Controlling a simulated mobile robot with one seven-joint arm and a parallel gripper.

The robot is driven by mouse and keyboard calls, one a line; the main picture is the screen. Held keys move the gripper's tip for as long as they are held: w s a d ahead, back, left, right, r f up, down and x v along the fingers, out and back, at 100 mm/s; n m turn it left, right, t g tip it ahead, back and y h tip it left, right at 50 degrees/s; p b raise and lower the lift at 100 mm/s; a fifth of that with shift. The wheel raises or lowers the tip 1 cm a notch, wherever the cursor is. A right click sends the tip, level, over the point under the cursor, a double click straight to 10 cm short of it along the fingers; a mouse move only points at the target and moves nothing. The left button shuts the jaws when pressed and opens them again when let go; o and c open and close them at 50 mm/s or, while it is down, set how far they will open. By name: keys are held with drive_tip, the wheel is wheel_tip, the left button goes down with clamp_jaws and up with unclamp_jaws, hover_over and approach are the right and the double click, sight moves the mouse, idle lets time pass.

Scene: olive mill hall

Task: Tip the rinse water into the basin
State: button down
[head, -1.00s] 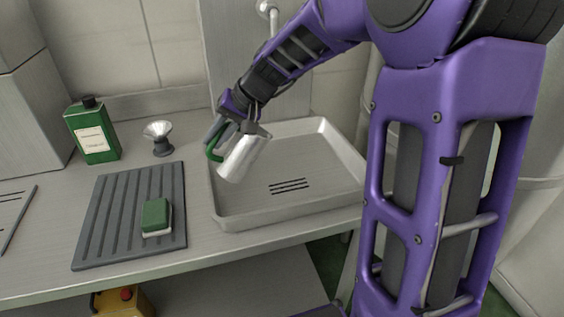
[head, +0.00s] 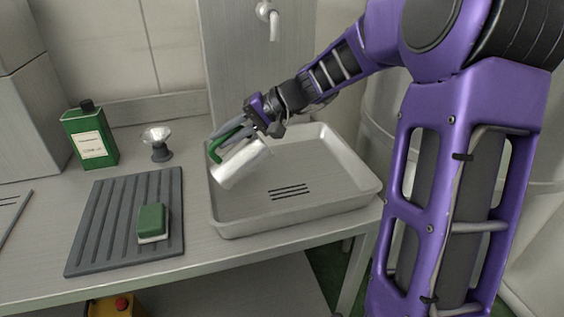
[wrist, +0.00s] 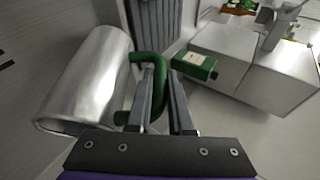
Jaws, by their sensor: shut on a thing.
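A shiny metal jug (head: 241,166) with a green handle (head: 229,140) is tilted over the left part of the basin (head: 335,183), a shallow metal tray with drain slots. My gripper (head: 256,126) is shut on the jug's handle. In the wrist view the jug (wrist: 88,80) lies to the left, and the green handle (wrist: 150,84) is between the fingers of my gripper (wrist: 168,95). The inside of the jug is hidden, and I see no water running from it or lying in the basin.
Left of the basin, a grey ribbed mat (head: 103,226) bears a green and white sponge (head: 152,222). A green bottle (head: 90,138) and a small metal-topped item (head: 158,142) stand behind it. A tap (head: 270,18) is on the wall above the basin.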

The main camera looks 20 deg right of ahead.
drive_tip(key=shift+d+y, duration=0.3)
drive_tip(key=shift+y, duration=0.1)
drive_tip(key=shift+w+d+r, duration=0.1)
drive_tip(key=shift+d+r, duration=0.1)
drive_tip(key=shift+r, duration=0.05)
drive_tip(key=shift+d+r+m+y, duration=0.4)
drive_tip(key=shift+d+r+y, duration=0.1)
drive_tip(key=shift+y, duration=0.3)
drive_tip(key=shift+w+d+r+y+p, duration=0.1)
drive_tip(key=shift+d+r+y+p, duration=0.15)
drive_tip(key=shift+d, duration=0.25)
drive_tip(key=shift+w+d+r+y+p, duration=0.15)
drive_tip(key=shift+d+y, duration=0.1)
drive_tip(key=shift+d, duration=0.2)
drive_tip(key=shift+d+r+m+y, duration=0.2)
drive_tip(key=shift+d+m+y, duration=0.1)
drive_tip(key=shift+d, duration=0.25)
drive_tip(key=shift+d+r+t+y+p, duration=0.3)
drive_tip(key=shift+d+t+y, duration=0.1)
drive_tip(key=shift+d+y, duration=0.1)
